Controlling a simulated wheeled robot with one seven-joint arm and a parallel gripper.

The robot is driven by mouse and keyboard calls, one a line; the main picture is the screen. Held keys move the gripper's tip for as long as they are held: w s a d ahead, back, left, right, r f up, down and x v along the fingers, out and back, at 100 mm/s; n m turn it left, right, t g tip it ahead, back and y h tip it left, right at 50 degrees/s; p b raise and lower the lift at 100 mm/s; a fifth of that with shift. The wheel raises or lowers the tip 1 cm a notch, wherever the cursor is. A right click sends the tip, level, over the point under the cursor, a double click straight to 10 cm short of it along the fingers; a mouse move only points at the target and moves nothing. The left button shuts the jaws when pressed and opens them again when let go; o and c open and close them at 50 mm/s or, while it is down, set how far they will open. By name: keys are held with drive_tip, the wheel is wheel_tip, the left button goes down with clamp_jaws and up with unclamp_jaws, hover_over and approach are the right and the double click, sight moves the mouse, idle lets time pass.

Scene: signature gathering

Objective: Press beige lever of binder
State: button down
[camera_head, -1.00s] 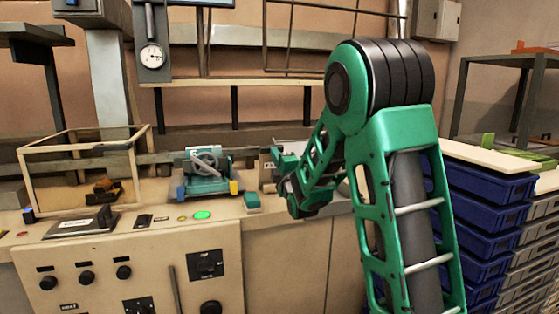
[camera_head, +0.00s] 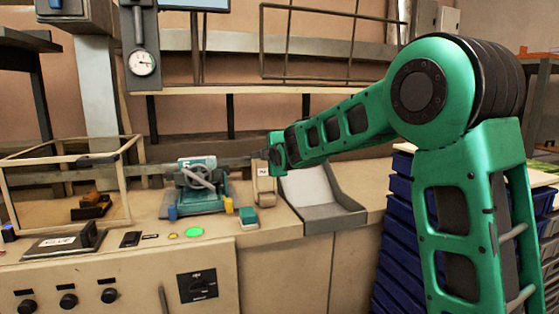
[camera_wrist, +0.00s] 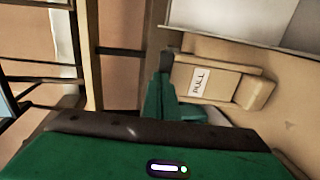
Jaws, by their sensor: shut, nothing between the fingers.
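The binder (camera_head: 203,198) is a teal machine with a grey handwheel, standing on the beige counter. To its right a beige lever (camera_head: 265,184) stands upright with a white label. In the wrist view the lever (camera_wrist: 240,88) lies at an angle, and its label reads PULL. My gripper (camera_head: 261,155) is shut and empty, just above the lever's top in the head view. In the wrist view my gripper (camera_wrist: 168,68) has its dark tip beside the lever's labelled end. I cannot tell whether they touch.
A grey tray (camera_head: 335,218) sits right of the lever. A small green-and-white block (camera_head: 248,217) lies in front of the binder. A clear box (camera_head: 125,215) and a control panel (camera_head: 120,290) are at left. Blue drawers (camera_head: 393,265) stand at right, behind my arm.

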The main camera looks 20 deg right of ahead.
drive_tip(key=shift+x, duration=1.8)
drive_tip(key=shift+w+d+r, duration=0.25)
drive_tip(key=shift+w, duration=0.1)
drive_tip(key=shift+a+r, duration=0.15)
drive_tip(key=shift+a, duration=0.05)
drive_tip(key=shift+s+a, duration=0.1)
drive_tip(key=shift+s, duration=0.1)
drive_tip(key=r+v, duration=0.3)
drive_tip(key=v, duration=1)
drive_tip(key=shift+r, duration=0.1)
